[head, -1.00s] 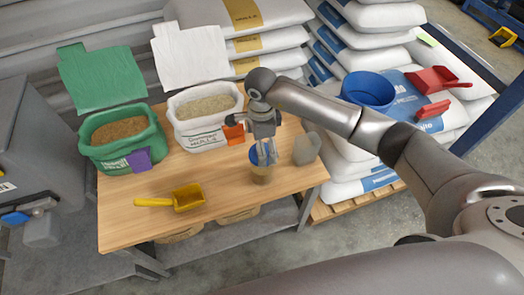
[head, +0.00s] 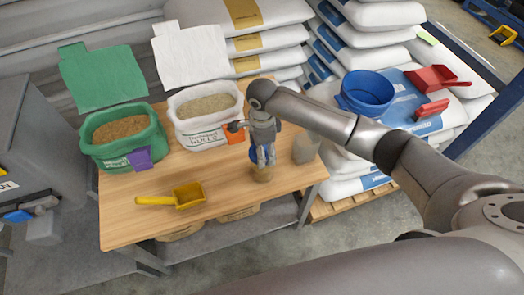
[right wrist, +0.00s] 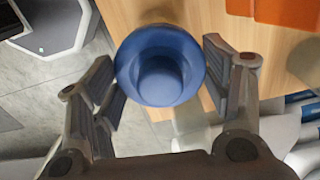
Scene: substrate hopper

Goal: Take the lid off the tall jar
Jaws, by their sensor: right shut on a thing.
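The tall jar (head: 262,175) is a clear, tan-filled container near the front right of the wooden table, partly hidden by my right gripper. Its blue lid (right wrist: 162,65) is round with a raised middle and fills the space between my fingers in the right wrist view. A sliver of the blue lid (head: 253,153) shows beside the fingers in the head view. My right gripper (head: 264,160) points down over the jar and is shut on the lid. Whether the lid still touches the jar's rim cannot be told. My left gripper is not in view.
A grey pitcher (head: 305,148) stands close to the right of the gripper. A yellow scoop (head: 186,196) lies at the front left. A green sack (head: 125,140) and a white sack (head: 203,125) stand open behind. An orange item (head: 236,134) is at the white sack's corner.

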